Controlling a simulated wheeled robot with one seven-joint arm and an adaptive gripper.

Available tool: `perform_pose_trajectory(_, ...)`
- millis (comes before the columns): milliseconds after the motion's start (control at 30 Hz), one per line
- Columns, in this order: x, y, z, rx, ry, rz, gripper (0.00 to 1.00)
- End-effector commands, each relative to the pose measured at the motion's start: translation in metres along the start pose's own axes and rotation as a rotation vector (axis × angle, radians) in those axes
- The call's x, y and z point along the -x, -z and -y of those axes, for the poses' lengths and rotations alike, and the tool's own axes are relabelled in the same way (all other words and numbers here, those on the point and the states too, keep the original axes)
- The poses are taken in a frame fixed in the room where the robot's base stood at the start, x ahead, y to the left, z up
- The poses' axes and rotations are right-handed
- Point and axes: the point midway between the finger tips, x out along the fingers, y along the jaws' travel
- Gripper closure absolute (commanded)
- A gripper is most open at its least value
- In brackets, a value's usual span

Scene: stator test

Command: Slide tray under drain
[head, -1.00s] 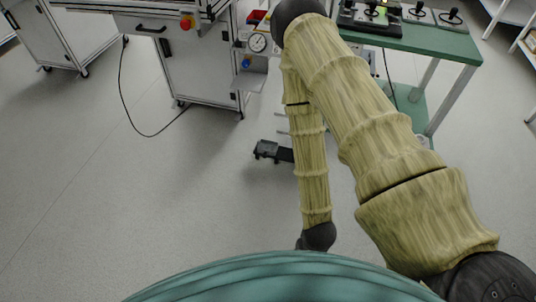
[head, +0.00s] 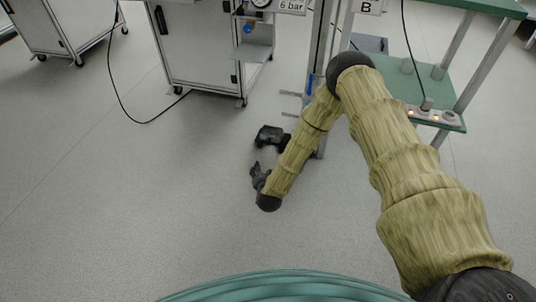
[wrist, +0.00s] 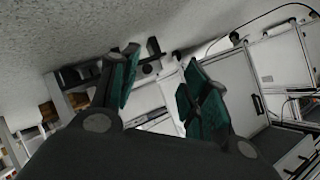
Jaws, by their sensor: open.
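My gripper (head: 257,175) hangs low over the floor at mid picture in the head view. In the wrist view its two green-padded fingers (wrist: 163,88) stand apart with nothing between them. No tray or drain can be named with certainty. A dark blue-grey flat box (head: 371,44) sits behind the post of the bench marked B, partly hidden; I cannot tell whether it is the tray. A blue-tipped fitting (head: 247,28) is under the pressure gauge (head: 261,3) marked 6 bar, above a small metal shelf (head: 252,52). My gripper is below and apart from both.
A black pedal-like object (head: 271,137) lies on the floor just beyond my gripper. A white wheeled cabinet (head: 192,48) stands behind, with a black cable (head: 122,95) on the floor. The green-shelved bench (head: 437,85) is at right.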

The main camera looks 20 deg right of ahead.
Motion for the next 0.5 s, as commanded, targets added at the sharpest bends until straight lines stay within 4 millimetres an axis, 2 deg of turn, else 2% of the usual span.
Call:
perform_pose_trajectory(33, -0.023, 0.001, -0.009, -0.034, 0.005, -0.051, 0.54)
perform_pose_trajectory(200, -0.062, 0.029, -0.012, -0.123, 0.025, -0.191, 0.54)
perform_pose_trajectory(333, -0.076, 0.042, -0.013, -0.158, 0.032, -0.248, 0.54)
perform_pose_trajectory(500, -0.086, 0.049, -0.014, -0.172, 0.035, -0.271, 0.54)
